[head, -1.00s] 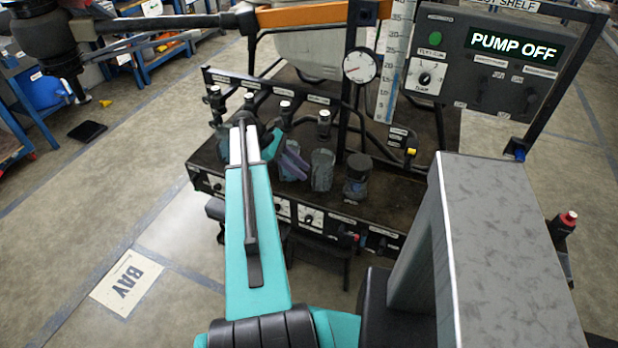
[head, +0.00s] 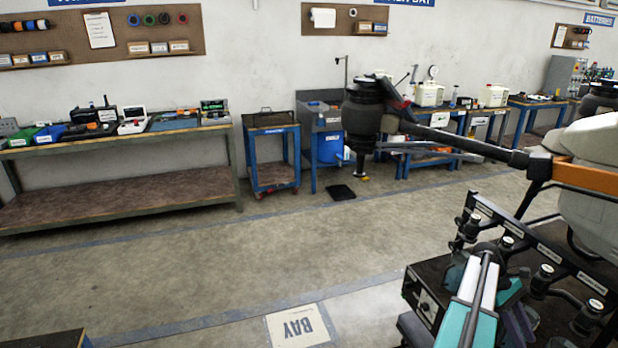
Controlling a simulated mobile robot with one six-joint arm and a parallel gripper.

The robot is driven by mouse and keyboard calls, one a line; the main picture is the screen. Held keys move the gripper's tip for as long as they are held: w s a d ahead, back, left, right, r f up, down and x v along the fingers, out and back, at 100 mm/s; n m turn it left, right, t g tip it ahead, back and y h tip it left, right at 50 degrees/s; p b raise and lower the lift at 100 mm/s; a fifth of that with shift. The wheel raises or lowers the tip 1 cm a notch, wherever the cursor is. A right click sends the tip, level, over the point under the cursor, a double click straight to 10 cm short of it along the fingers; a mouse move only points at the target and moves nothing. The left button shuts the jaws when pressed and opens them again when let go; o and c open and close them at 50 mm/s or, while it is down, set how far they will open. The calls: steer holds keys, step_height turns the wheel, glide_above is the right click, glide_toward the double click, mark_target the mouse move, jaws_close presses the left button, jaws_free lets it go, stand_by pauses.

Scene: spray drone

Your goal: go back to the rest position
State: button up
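My arm (head: 468,313), teal and white with a dark bar on top, reaches up from the bottom edge at the lower right of the head view. Its far end is over the dark bench of the spray drone (head: 590,200). My gripper (head: 512,292) is partly hidden at that end, among dark fittings and teal and purple parts. I cannot make out its fingertips, whether they are open, or whether they hold anything. The bench rail (head: 540,245) with several labelled nozzle fittings runs just beyond it.
The drone's dark boom (head: 470,148) with its motor (head: 362,115) sticks out left over the floor. Open concrete floor (head: 200,260) lies left of the bench, with a BAY sign (head: 298,326). A long workbench (head: 120,150) and a blue cart (head: 270,150) stand along the wall.

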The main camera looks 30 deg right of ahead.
steer(key=w+a+f+n+h, duration=0.15)
steer(key=w+a+f, duration=0.25)
steer(key=w, duration=0.5)
steer(key=w+a+f+n, duration=0.2)
steer(key=w+a+f, duration=0.25)
steer(key=a, duration=0.35)
steer(key=w+a+f+n+h, duration=0.1)
steer(key=w+a+f+n, duration=0.1)
steer(key=w+a+f, duration=0.45)
steer(key=w+a+f+n, duration=0.2)
steer(key=a+f, duration=0.1)
steer(key=a, duration=0.6)
steer(key=s+a+f+m+t+y, duration=0.1)
steer(key=a+f, duration=0.4)
steer(key=a, duration=0.7)
steer(key=s+a+f+m+t+y, duration=0.1)
steer(key=s+a+f+m, duration=0.3)
steer(key=a, duration=0.8)
steer(key=s+a+f+m+t+y, duration=0.1)
steer(key=s+a+f+m, duration=0.2)
steer(key=a, duration=0.9)
steer(key=shift+x, duration=2.15)
steer(key=shift+s+r, duration=0.1)
